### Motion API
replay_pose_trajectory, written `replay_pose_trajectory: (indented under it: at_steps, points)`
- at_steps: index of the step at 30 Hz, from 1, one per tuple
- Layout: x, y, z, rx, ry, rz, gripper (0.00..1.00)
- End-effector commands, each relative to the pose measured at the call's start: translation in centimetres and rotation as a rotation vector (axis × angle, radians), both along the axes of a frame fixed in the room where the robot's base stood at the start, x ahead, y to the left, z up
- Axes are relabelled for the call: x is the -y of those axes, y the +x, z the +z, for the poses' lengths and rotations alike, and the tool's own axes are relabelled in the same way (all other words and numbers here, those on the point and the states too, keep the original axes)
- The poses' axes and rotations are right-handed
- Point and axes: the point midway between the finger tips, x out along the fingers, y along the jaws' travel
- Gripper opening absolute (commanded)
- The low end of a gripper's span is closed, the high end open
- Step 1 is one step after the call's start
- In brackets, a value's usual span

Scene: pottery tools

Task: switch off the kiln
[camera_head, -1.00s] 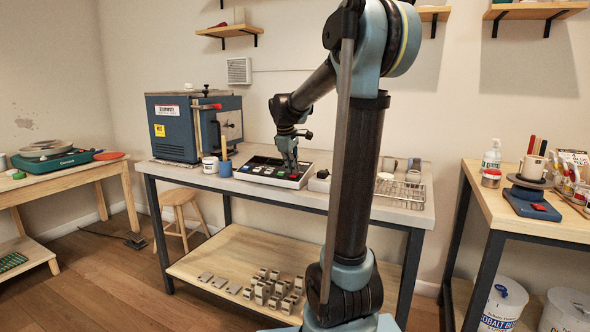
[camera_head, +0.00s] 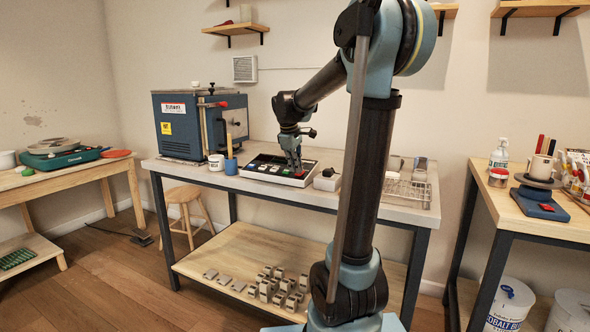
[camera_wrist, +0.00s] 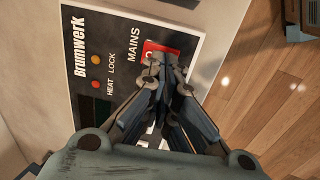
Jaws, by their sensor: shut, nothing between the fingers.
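The kiln (camera_head: 200,125) is a blue box with warning labels, standing at the left of the workbench. A control panel (camera_head: 262,168) lies on the bench to its right. In the wrist view this panel (camera_wrist: 93,30) reads "Brumwerk", with the labels HEAT, LOCK and MAINS. A red MAINS switch (camera_wrist: 150,47) sits beside the MAINS label and is partly covered by my fingers. My gripper (camera_head: 296,171) is shut and empty, pointing down over the panel's right end. In the wrist view its fingertips (camera_wrist: 165,70) overlap the switch's lower edge; I cannot tell whether they touch it.
An orange light (camera_wrist: 96,59) and a red light (camera_wrist: 96,85) show on the panel. A white mug (camera_head: 216,162) and a blue cup (camera_head: 231,166) stand left of the panel. A small grey box (camera_head: 327,180) and a wire rack (camera_head: 408,190) stand to its right.

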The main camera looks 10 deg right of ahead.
Motion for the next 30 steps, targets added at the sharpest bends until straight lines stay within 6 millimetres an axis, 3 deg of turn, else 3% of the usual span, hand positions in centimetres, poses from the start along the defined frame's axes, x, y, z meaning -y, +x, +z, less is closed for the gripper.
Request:
replay_pose_trajectory:
  at_steps: [5,21,30]
  points:
    - [-0.2,-0.1,2.1,0.000,0.000,0.001,0.00]
    - [-0.8,-1.0,11.4,-0.001,0.000,0.001,0.00]
    - [-0.9,-1.2,13.4,-0.001,0.000,0.001,0.00]
